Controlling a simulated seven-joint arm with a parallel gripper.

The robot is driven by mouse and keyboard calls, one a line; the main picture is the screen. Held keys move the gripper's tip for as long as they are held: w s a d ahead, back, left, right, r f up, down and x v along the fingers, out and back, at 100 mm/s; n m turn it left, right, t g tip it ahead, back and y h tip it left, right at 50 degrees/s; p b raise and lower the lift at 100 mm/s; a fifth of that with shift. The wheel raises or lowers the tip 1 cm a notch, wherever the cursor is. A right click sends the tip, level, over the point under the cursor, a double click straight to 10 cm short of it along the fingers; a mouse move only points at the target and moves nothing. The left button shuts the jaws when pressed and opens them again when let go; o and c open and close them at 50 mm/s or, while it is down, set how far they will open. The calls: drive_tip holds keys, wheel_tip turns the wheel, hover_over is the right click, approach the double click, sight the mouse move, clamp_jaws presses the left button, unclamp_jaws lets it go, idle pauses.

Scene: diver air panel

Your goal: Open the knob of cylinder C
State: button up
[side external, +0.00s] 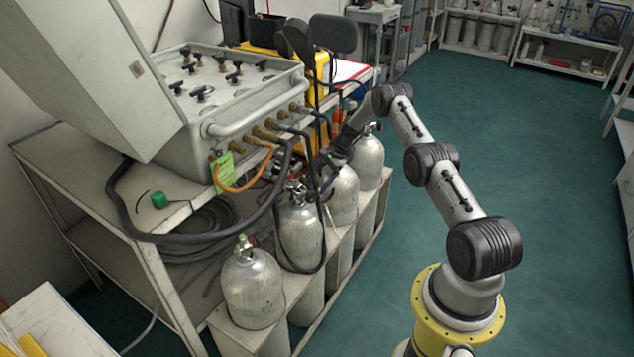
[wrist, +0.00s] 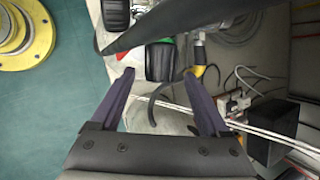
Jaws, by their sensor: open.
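Several grey cylinders stand in a row along the bench; the nearest (side external: 252,290) has a bare valve on top. A second cylinder (side external: 300,235), a third (side external: 343,195) and a fourth (side external: 368,162) stand behind it. No letter shows to tell which is C. My gripper (side external: 326,172) is over the third cylinder's top and partly hides its valve. In the wrist view my gripper (wrist: 157,76) is open, with a black knob (wrist: 160,62) between or just beyond its fingertips; contact cannot be told. Another black knob (wrist: 115,14) lies further up.
A dark hose (wrist: 165,25) crosses the wrist view close above the knob. The grey valve panel (side external: 225,85) with several black knobs sits on the bench, its hoses (side external: 285,165) hanging near the cylinders. A power strip (wrist: 235,103) and black box (wrist: 270,130) are at right. The green floor (side external: 500,150) is clear.

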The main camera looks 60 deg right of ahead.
drive_tip(key=shift+w+a+f, duration=0.1)
drive_tip(key=shift+f, duration=0.1)
clamp_jaws()
idle(0.4)
drive_tip(key=shift+t, duration=0.4)
drive_tip(key=shift+s+a+f+n+t+h, duration=0.15)
drive_tip(key=shift+n+t+h, duration=0.1)
drive_tip(key=shift+t, duration=0.7)
drive_tip(key=shift+s+d+f+n+t+h, duration=0.1)
drive_tip(key=shift+s+n+t+h, duration=0.1)
drive_tip(key=shift+t, duration=0.7)
drive_tip(key=shift+s+a+f+n+t+h, duration=0.15)
drive_tip(key=shift+n+t+h, duration=0.1)
drive_tip(key=shift+t, duration=0.7)
drive_tip(key=shift+d+t, duration=0.1)
drive_tip(key=shift+t, duration=0.2)
